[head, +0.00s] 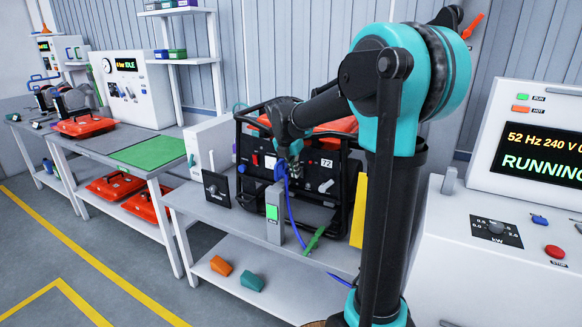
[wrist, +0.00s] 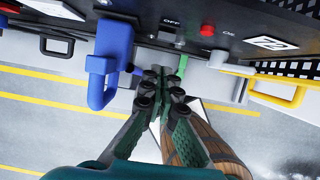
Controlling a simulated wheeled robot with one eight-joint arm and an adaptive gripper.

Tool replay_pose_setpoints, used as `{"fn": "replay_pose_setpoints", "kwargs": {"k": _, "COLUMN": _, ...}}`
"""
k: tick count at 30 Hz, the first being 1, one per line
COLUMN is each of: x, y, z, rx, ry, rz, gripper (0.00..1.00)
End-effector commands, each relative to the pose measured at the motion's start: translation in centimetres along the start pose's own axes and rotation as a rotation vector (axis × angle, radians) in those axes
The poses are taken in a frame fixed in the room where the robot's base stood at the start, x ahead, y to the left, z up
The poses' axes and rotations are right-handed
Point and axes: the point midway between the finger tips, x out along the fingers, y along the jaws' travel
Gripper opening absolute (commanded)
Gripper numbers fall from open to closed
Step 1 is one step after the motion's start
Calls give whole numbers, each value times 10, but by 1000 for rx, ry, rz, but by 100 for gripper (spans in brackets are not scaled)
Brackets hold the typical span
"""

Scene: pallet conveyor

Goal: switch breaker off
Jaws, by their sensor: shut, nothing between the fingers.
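The generator (head: 350,215) in a black frame stands on the grey bench, with a dark front panel facing me. In the wrist view, the panel (wrist: 215,15) carries an OFF label, with a small dark part (wrist: 168,34) just below it that may be the breaker; its position is too small to tell. My gripper (wrist: 162,90) is shut and empty, below and in front of the panel, apparently apart from it. In the head view, my gripper (head: 292,165) is at the panel, and my wrist hides part of it.
A blue plug (wrist: 108,65) sticks out left of my fingers. A red button (wrist: 207,29) and a light grey lever (wrist: 225,68) are to the right. A blue cable hangs to the bench. A running console (head: 500,240) stands at the right.

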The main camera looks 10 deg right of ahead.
Motion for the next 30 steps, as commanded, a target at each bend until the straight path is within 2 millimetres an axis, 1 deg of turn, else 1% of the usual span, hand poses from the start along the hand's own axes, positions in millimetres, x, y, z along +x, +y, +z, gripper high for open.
{"fn": "replay_pose_setpoints", "kwargs": {"k": 1, "x": 2, "y": 0, "z": 7, "rx": 3, "ry": 0, "rz": 0, "gripper": 0}}
{"fn": "replay_pose_setpoints", "kwargs": {"k": 3, "x": 4, "y": 0, "z": 14, "rx": 2, "ry": 0, "rz": 0, "gripper": 0}}
{"fn": "replay_pose_setpoints", "kwargs": {"k": 7, "x": 5, "y": 0, "z": 22, "rx": 1, "ry": 0, "rz": 1, "gripper": 0}}
{"fn": "replay_pose_setpoints", "kwargs": {"k": 19, "x": 6, "y": 0, "z": 24, "rx": 1, "ry": 0, "rz": 0, "gripper": 0}}
{"fn": "replay_pose_setpoints", "kwargs": {"k": 22, "x": 7, "y": 0, "z": 33, "rx": 3, "ry": 0, "rz": 0, "gripper": 0}}
{"fn": "replay_pose_setpoints", "kwargs": {"k": 30, "x": 6, "y": 0, "z": 32, "rx": 1, "ry": -1, "rz": 0, "gripper": 0}}
